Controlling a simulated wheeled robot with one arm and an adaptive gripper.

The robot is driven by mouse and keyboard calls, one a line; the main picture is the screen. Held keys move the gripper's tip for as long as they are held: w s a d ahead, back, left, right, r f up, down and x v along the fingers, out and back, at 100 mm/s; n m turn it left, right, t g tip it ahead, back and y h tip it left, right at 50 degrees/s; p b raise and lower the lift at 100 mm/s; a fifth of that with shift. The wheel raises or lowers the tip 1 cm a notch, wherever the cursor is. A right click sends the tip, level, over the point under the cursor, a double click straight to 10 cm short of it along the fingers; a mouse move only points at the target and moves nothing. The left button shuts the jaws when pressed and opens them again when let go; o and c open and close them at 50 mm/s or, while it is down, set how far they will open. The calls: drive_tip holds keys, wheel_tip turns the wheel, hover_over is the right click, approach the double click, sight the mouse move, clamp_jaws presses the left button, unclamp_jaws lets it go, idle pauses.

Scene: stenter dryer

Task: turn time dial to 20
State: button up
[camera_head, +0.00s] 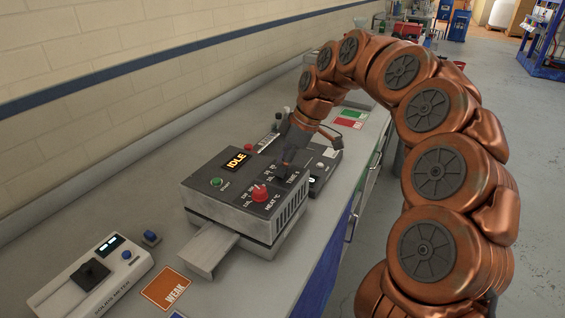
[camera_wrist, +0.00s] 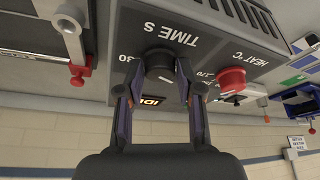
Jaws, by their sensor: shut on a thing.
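The black time dial (camera_wrist: 158,62) sits on the dark panel of the dryer unit (camera_head: 232,222), beside the lettering "TIME S". A "30" shows to its left in the wrist view. My gripper (camera_wrist: 159,82) is shut on the dial, one finger on each side. In the head view my gripper (camera_head: 286,164) reaches down onto the panel and hides most of the dial. The dial's pointer and its exact setting cannot be made out. The display (camera_head: 237,159) reads "IDLE".
A red heat dial (camera_head: 259,192) stands close to the time dial; it also shows in the wrist view (camera_wrist: 231,78). A green button (camera_head: 215,182) and red button (camera_head: 248,148) are on the panel. A grey tray (camera_head: 209,250) sticks out in front. Another device (camera_head: 75,292) stands at lower left.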

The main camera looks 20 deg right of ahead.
drive_tip(key=shift+c, duration=1.1)
drive_tip(key=shift+f+b, duration=0.1)
drive_tip(key=shift+b, duration=0.2)
drive_tip(key=shift+f+m+t+b, duration=0.1)
drive_tip(key=shift+m+t+b, duration=0.2)
drive_tip(key=shift+m+b, duration=0.3)
drive_tip(key=m+t+h+b, duration=0.1)
drive_tip(key=m+b, duration=0.1)
drive_tip(key=m, duration=0.1)
drive_tip(key=shift+s+b, duration=0.1)
drive_tip(key=shift+b, duration=0.25)
drive_tip(key=m+h+b, duration=0.1)
drive_tip(key=m+b, duration=0.1)
drive_tip(key=m, duration=0.2)
drive_tip(key=shift+a+t, duration=0.1)
drive_tip(key=shift+t, duration=0.3)
drive_tip(key=m+h+b, duration=0.1)
drive_tip(key=m+h, duration=0.1)
drive_tip(key=m, duration=0.2)
drive_tip(key=shift+a, duration=0.1)
drive_tip(key=shift+a+r+m+h+b, duration=0.1)
drive_tip(key=shift+m+h+b, duration=0.3)
drive_tip(key=shift+m, duration=0.95)
drive_tip(key=shift+a+r+m+h+b, duration=0.15)
drive_tip(key=shift+m+h, duration=0.45)
drive_tip(key=shift+m, duration=0.75)
drive_tip(key=shift+d, duration=0.1)
